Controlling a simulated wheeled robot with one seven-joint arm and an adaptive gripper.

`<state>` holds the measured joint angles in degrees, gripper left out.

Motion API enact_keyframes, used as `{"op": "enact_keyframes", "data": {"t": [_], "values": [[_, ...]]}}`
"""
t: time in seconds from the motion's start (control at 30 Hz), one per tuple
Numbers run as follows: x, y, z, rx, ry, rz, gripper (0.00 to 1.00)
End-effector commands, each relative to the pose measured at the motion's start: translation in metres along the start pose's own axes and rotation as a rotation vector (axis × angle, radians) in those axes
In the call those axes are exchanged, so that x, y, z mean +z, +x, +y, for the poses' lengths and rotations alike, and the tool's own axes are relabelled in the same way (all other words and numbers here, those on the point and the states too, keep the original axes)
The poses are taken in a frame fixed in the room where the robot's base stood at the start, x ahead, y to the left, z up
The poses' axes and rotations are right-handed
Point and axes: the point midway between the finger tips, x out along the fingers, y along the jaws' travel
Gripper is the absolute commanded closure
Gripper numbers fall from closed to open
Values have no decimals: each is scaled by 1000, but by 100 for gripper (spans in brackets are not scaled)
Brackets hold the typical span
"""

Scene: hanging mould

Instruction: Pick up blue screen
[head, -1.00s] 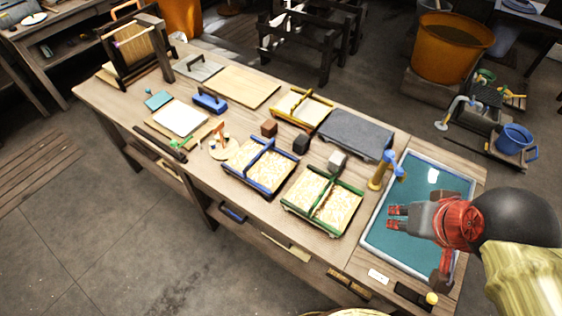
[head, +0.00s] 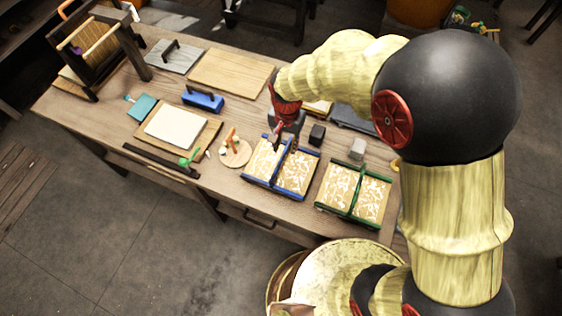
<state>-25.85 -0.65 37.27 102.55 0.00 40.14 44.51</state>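The blue screen (head: 296,174), a tan speckled panel in a blue frame with a raised blue bar across its middle, lies flat on the wooden table. My gripper (head: 282,142) points down at the far end of this bar and overlaps it in the picture. Its fingers are small and dark here, so I cannot tell whether they are open, shut or touching the bar. The far edge of the blue screen is partly hidden by the gripper.
A similar green-framed screen (head: 371,199) lies close to the right. A black block (head: 317,134) and a grey block (head: 357,148) stand behind. A round board (head: 236,154) with small items is to the left. My arm hides the table's right end.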

Motion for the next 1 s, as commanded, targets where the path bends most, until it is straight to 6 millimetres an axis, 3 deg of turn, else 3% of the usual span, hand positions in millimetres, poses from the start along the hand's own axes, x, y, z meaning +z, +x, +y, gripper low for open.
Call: {"op": "enact_keyframes", "data": {"t": [0.3, 0.47, 0.77, 1.0], "values": [[4, 35, -6, 11, 11, -11, 70], [4, 44, -7, 9, 10, -9, 70], [8, 84, -11, 9, 10, -9, 70], [7, 89, -11, 8, 10, -8, 70]]}}
